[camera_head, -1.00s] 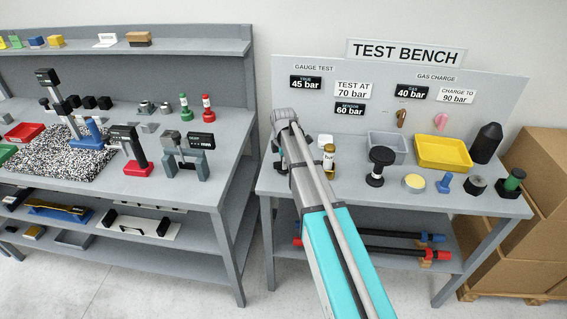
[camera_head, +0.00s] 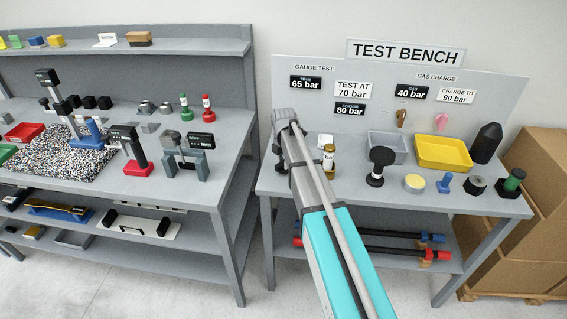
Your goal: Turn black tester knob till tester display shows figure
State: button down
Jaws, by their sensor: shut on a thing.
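My arm reaches over the left part of the test bench, and my gripper (camera_head: 279,153) points down there, small and partly covered by my own arm links. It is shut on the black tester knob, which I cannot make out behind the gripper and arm. On the panel, the black TRUE display (camera_head: 305,83) reads 65 bar. The black SENSOR display (camera_head: 350,109) reads 80 bar. Between them a white sign (camera_head: 353,89) says TEST AT 70 bar.
On the same bench stand a brass-coloured fitting (camera_head: 329,158), a black knobbed part (camera_head: 380,166), a grey tray (camera_head: 402,147), a yellow tray (camera_head: 420,163) and a dark cylinder (camera_head: 487,143). A separate workbench (camera_head: 190,196) stands left across a gap.

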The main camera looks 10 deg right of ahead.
jog(key=c, duration=0.6)
grip_release()
jog(key=shift+o, duration=0.2)
jog(key=shift+m, duration=0.5)
